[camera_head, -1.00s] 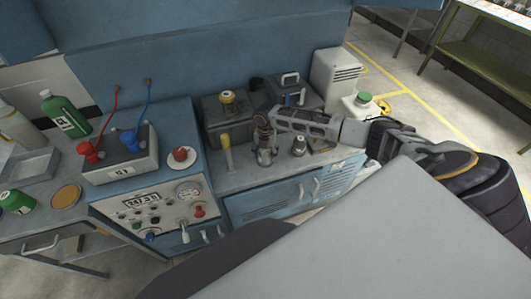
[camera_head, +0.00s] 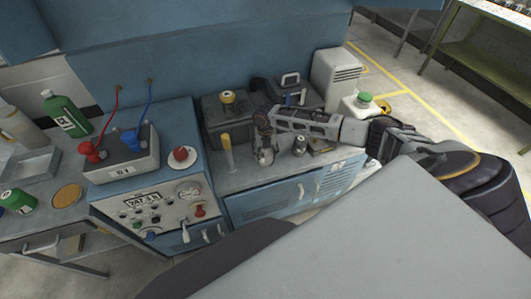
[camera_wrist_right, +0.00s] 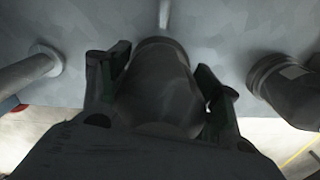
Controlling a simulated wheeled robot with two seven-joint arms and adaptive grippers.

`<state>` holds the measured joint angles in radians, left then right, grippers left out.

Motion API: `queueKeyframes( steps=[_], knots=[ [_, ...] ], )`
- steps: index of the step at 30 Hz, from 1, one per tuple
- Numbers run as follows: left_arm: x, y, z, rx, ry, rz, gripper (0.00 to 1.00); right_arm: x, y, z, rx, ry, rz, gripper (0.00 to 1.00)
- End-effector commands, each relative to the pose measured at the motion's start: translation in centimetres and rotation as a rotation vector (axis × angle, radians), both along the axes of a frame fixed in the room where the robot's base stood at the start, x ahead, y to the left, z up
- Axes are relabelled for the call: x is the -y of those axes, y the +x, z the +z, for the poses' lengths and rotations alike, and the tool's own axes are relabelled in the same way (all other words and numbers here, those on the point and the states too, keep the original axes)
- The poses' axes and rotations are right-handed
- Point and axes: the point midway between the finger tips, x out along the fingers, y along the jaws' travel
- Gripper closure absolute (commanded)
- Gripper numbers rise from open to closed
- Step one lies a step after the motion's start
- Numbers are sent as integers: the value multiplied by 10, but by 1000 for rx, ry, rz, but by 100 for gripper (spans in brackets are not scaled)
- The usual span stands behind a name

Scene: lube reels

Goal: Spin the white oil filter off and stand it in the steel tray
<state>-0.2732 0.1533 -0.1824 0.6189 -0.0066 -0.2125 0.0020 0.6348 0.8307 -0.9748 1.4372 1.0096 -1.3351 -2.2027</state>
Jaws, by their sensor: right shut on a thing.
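My right gripper (camera_head: 264,140) is low over the grey bench top, its arm reaching in from the right. In the right wrist view its two dark fingers (camera_wrist_right: 160,95) stand on either side of a dark grey, round-sided body (camera_wrist_right: 158,85), shut on it. In the head view a small silvery part of a fitting (camera_head: 265,157) shows just under the fingers. I cannot make out a white oil filter for certain. A shallow grey steel tray (camera_head: 52,156) lies at the far left. My left gripper is not in view.
A second dark cylinder (camera_wrist_right: 285,85) stands right of the fingers; in the head view, a small grey fitting (camera_head: 300,147) stands there. Dark boxes (camera_head: 225,122) are behind. A blue control cabinet (camera_head: 160,205) separates bench and tray.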

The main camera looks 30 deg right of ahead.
Motion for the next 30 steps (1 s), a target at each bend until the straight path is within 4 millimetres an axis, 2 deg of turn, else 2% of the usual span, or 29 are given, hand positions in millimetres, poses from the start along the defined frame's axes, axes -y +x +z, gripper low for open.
queueKeyframes(
  steps=[1,10,23,30],
  knots=[
    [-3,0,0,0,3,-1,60,-3,-6,-7,-14,0,12,70],
    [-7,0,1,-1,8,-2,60,-3,-7,-8,-15,1,149,70],
    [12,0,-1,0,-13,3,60,-5,-6,-8,-15,2,392,70],
    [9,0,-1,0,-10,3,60,-5,-6,-8,-13,2,453,70]
  ],
)
